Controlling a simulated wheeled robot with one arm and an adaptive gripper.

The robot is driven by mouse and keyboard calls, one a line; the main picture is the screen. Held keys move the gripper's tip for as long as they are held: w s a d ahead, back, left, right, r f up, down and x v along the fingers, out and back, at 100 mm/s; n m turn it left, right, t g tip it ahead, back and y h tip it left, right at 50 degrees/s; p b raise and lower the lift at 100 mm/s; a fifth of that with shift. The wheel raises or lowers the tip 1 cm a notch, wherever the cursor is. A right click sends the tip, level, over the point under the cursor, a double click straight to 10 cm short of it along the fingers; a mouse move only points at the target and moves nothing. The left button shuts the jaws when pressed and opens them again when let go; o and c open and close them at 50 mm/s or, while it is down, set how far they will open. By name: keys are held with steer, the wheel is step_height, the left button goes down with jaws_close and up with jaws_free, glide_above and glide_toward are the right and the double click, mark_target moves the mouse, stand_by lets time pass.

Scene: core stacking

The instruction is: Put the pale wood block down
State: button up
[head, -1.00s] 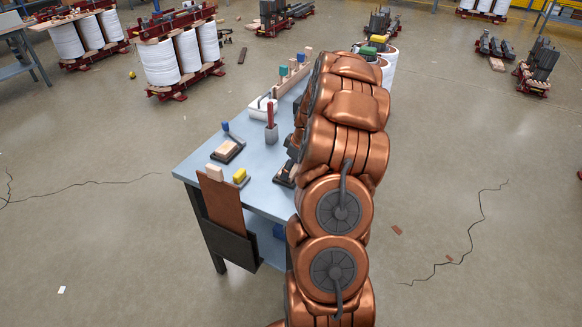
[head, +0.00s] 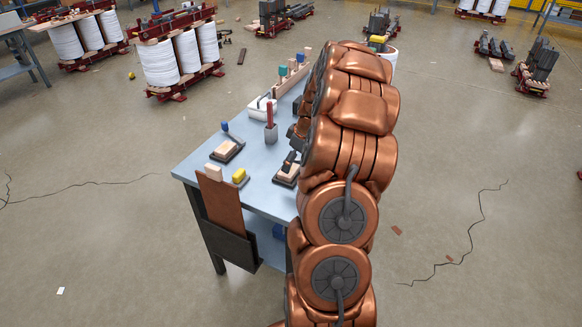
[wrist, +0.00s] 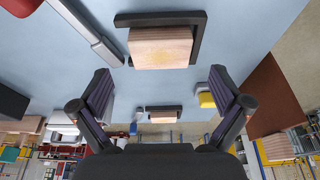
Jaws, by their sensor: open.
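A pale wood block (head: 286,173) rests on a small dark tray (head: 279,182) near the table's front right, partly behind my arm. In the wrist view the pale block (wrist: 160,47) lies against the tray's black corner rim (wrist: 198,35). My gripper (wrist: 161,82) is open, with its two fingers spread wide and nothing between them. The block appears beyond the fingertips, apart from them. In the head view a dark part of my gripper shows just above the block, and my copper arm hides the rest.
A red-handled tool (head: 270,115) stands in a grey holder behind. Bare tabletop lies between.

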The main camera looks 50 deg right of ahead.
steer(key=a+b+v, duration=0.1)
steer(key=v, duration=0.7)
steer(key=s+a+r+g, duration=0.1)
steer(key=s+a+r, duration=0.2)
steer(key=a, duration=1)
steer(key=s+a+r+g, duration=0.1)
steer(key=s+a+r, duration=0.1)
steer(key=a, duration=1.1)
steer(key=s+a+m+g, duration=0.1)
steer(key=s+a, duration=0.3)
steer(key=s, duration=0.3)
steer(key=s+a+f+m+g, duration=0.1)
steer(key=s+a, duration=0.2)
steer(key=s, duration=0.4)
steer(key=s+a+m+g+h, duration=0.1)
steer(key=s+a, duration=0.3)
steer(key=s, duration=0.3)
steer(key=shift+s+a+f, duration=0.3)
steer(key=shift+f, duration=0.1)
step_height(320, 180, up, 7)
steer(key=p, duration=0.6)
steer(key=shift+p, duration=0.3)
steer(key=shift+f, duration=0.2)
